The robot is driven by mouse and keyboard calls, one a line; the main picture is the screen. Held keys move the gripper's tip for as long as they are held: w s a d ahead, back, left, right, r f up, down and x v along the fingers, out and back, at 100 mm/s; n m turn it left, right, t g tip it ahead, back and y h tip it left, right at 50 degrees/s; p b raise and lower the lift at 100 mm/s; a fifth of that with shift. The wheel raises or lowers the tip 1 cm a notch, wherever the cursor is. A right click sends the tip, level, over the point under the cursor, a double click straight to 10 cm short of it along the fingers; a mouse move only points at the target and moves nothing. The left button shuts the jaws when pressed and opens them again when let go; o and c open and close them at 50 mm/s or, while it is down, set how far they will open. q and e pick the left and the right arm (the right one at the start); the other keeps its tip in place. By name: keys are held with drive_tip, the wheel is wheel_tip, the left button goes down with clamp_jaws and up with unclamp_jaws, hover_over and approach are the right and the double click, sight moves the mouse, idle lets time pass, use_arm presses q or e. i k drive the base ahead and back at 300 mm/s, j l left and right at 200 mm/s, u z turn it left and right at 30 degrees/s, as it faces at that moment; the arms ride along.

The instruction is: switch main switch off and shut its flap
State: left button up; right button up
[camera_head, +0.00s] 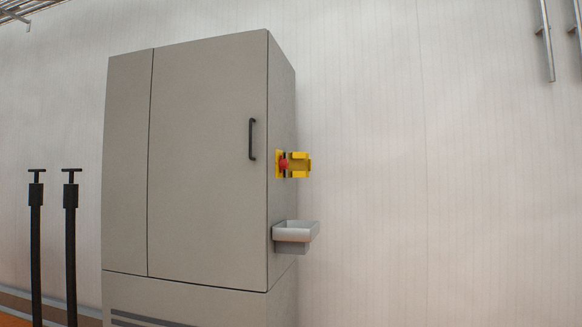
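The main switch (284,166) is a red knob on a yellow plate, on the narrow right side of a tall grey cabinet. Its yellow flap (301,165) stands out to the right of the knob and looks open. The knob's exact turn position is too small to tell. Neither of my grippers shows in the head view.
The grey cabinet (205,170) has a black handle (252,139) on its closed front door. A small grey tray (296,232) juts out below the switch. Two black posts (70,240) stand at the left. The wall right of the cabinet is clear, with metal bars at the upper right.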

sight(283, 164)
drive_tip(key=u, duration=0.35)
drive_tip(key=i+l+u, duration=0.15)
drive_tip(key=u, duration=0.2)
drive_tip(key=i+l+u, duration=0.3)
drive_tip(key=l+u, duration=0.15)
drive_tip(key=u, duration=0.2)
drive_tip(key=i+l, duration=0.05)
